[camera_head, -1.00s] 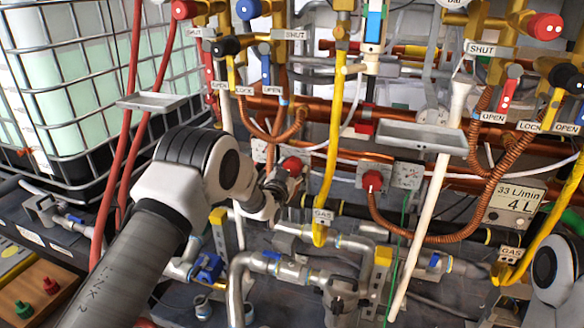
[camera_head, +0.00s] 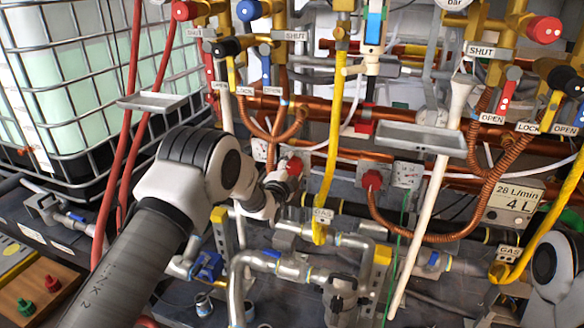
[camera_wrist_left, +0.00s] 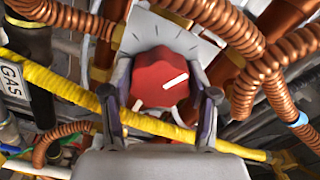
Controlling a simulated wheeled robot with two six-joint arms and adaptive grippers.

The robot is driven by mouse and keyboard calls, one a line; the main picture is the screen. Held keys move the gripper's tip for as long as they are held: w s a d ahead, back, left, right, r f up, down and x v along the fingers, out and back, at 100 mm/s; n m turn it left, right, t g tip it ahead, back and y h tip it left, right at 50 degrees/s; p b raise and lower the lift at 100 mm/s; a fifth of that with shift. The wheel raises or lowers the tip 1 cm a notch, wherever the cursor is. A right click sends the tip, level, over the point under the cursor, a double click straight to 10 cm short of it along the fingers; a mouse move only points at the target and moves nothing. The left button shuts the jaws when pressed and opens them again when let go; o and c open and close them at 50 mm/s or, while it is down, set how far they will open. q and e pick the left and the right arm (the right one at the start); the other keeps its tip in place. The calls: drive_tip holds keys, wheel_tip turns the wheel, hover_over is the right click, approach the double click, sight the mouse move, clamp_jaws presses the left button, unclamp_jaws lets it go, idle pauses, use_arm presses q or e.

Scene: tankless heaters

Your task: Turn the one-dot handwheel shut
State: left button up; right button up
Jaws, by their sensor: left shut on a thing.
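A red handwheel (camera_head: 294,166) sits on a grey plate on the left of the copper pipework. My left gripper (camera_head: 282,180) is shut on it. In the left wrist view the red handwheel (camera_wrist_left: 160,76) is between the two dark fingers of the left gripper (camera_wrist_left: 160,97), with a white pointer line slanting up to the right. A pale plate with tick marks shows behind it. I cannot make out a dot mark. A second red handwheel (camera_head: 372,180) stands to the right, untouched. My right gripper is not in view.
A meter (camera_head: 515,203) at the right reads 28 L/min and 4 L. A yellow gas pipe (camera_head: 330,150) hangs just right of the gripper. A grey tray (camera_head: 421,138) and a white slanting pipe (camera_head: 428,220) are farther right. Red hoses (camera_head: 125,150) run left of my arm.

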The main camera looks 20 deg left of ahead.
use_arm(q)
drive_tip(key=m, duration=1.2)
drive_tip(key=shift+f, duration=0.1)
idle(0.5)
drive_tip(key=o, duration=1.2)
drive_tip(key=shift+c, duration=0.2)
drive_tip(key=s, duration=1.2)
drive_tip(key=shift+a, duration=0.15)
